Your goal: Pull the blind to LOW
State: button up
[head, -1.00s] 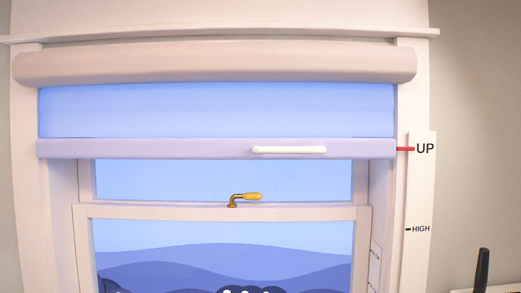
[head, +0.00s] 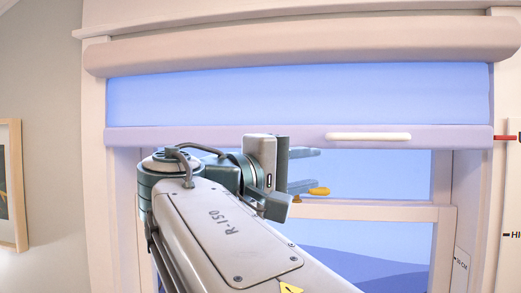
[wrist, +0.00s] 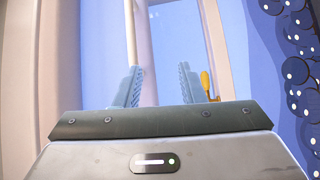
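The blind's pale blue fabric (head: 290,95) hangs a short way down and ends in a lavender bottom bar (head: 240,136). A white handle (head: 368,136) lies along the bar, right of centre. The red pointer (head: 504,137) at the bar's right end is level with the UP label, which the picture edge cuts. My gripper (head: 309,170) is open and empty, left of the handle and slightly lower in the head view. In the wrist view, both fingers of my gripper (wrist: 158,85) stand apart, and a pale upright strip, apparently the handle (wrist: 130,30), shows beyond the left finger.
A yellow window latch (head: 319,191) on the sash rail (head: 380,211) is close to my fingers in the head view, and its yellow handle (wrist: 206,82) shows beside the right finger. The HIGH mark (head: 512,235) is partly cut off. A framed picture (head: 10,185) hangs at left.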

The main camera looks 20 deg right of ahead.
aim_at(355, 137)
jog(key=shift+m+g+h, duration=0.3)
jog(key=shift+m+h, duration=0.2)
jog(key=shift+h, duration=0.2)
jog(key=d+r+p, duration=0.1)
jog(key=d, duration=0.2)
jog(key=w+d+r+p, duration=0.1)
jog(key=d+r, duration=0.1)
jog(key=d, duration=0.2)
jog(key=w+d+r+p, duration=0.1)
jog(key=d+r, duration=0.1)
jog(key=d, duration=0.2)
jog(key=shift+d+p, duration=0.25)
jog(key=shift+p, duration=0.15)
jog(key=shift+w+d, duration=0.1)
jog(key=shift+d, duration=0.55)
grip_shut()
